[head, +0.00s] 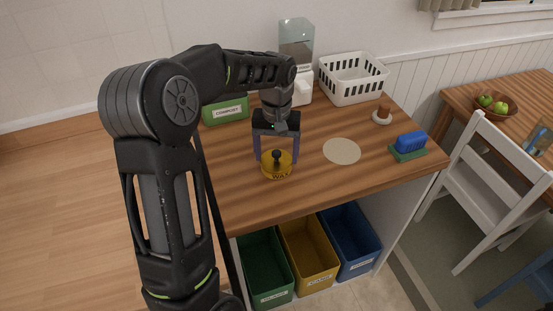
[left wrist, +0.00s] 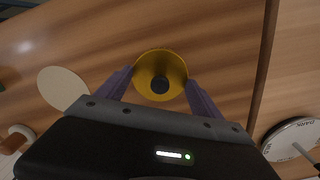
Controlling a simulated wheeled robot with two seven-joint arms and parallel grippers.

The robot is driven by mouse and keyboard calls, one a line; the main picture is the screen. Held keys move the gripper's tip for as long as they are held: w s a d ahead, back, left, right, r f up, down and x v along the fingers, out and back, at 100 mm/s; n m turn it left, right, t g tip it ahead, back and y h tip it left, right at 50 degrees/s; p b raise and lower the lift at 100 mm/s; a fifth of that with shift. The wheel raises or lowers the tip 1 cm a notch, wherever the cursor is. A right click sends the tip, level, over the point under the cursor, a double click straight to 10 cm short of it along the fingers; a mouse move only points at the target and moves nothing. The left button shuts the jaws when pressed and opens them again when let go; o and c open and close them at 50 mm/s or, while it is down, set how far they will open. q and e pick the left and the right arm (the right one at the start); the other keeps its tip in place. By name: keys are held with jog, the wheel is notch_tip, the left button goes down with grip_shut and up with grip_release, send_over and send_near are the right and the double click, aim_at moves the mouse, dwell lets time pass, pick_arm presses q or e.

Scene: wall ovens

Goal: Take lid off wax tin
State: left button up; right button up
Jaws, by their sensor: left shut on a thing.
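The yellow wax tin (head: 278,173) stands upright on the wooden counter, with "WAX" lettering on its front. Its lid (left wrist: 149,64) is yellow with a dark knob (head: 277,154) in the middle; the knob also shows in the left wrist view (left wrist: 160,84). My left gripper (head: 276,157) reaches down from above with one finger on each side of the lid, and it is shut on it. In the left wrist view the fingers of this gripper (left wrist: 159,84) flank the yellow rim. I see no clear gap between lid and tin. My right gripper is not in view.
A round pale mat (head: 342,151) lies bare to the right of the tin. Further right are a blue brush on a green base (head: 409,147) and a brown-knobbed object (head: 382,115). A white basket (head: 352,80) and green compost box (head: 225,110) stand behind.

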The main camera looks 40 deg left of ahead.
aim_at(276, 152)
pick_arm(q)
jog(key=shift+c, duration=0.2)
notch_tip(276, 152, up, 10)
jog(key=shift+r+b, duration=0.1)
jog(key=shift+b, duration=0.5)
dwell(0.4)
